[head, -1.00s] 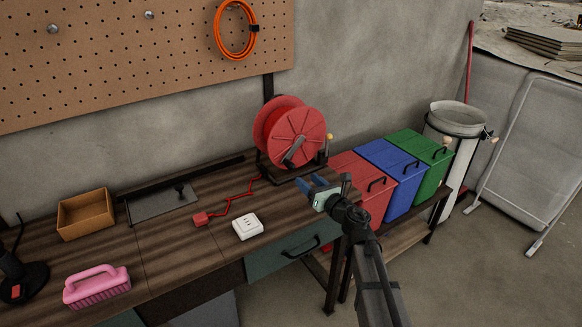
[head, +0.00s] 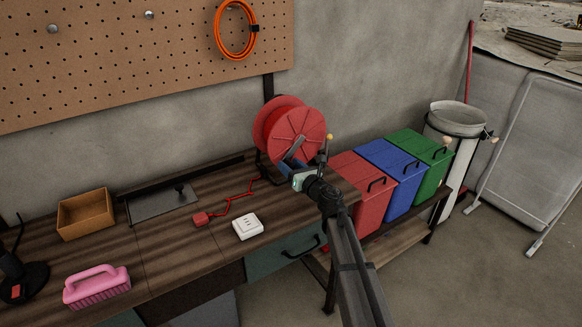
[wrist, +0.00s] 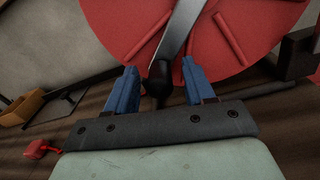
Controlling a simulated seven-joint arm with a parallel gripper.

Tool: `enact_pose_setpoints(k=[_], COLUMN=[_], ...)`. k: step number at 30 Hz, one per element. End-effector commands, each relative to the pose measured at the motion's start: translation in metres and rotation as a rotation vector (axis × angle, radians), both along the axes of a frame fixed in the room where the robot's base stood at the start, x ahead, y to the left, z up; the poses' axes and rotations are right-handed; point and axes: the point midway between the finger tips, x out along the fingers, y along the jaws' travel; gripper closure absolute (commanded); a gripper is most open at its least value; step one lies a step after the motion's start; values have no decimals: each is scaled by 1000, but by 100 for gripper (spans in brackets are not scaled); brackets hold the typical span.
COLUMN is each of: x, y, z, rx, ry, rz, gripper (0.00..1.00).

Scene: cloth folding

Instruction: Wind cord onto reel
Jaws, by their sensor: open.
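The red reel (head: 303,127) stands on the far right part of the workbench, facing forward. A red cord (head: 239,194) lies zigzag on the bench, running from a red plug (head: 200,218) toward the reel's base. My gripper (head: 290,165) is right in front of the reel. In the wrist view my two blue fingers (wrist: 158,88) are apart, and the dark knob of the crank handle (wrist: 160,78) lies between them. The metal crank arm (wrist: 182,28) runs upward from the knob across the red disc. I see gaps beside the knob.
A white socket block (head: 248,226) sits on the bench near its front edge. A brown box (head: 86,214) and a pink brush (head: 97,287) are at the left. Red, blue and green bins (head: 390,178) stand right of the bench. An orange cable coil (head: 236,29) hangs on the pegboard.

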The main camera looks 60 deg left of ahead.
Motion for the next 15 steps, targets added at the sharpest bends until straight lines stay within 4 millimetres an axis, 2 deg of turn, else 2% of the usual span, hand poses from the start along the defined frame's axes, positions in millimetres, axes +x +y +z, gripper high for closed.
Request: enact_pose_setpoints(k=[3, 15], x=[0, 0], y=[0, 0], z=[0, 0], rx=[0, 0], ry=[0, 0], rz=[0, 0], gripper=[49, 87])
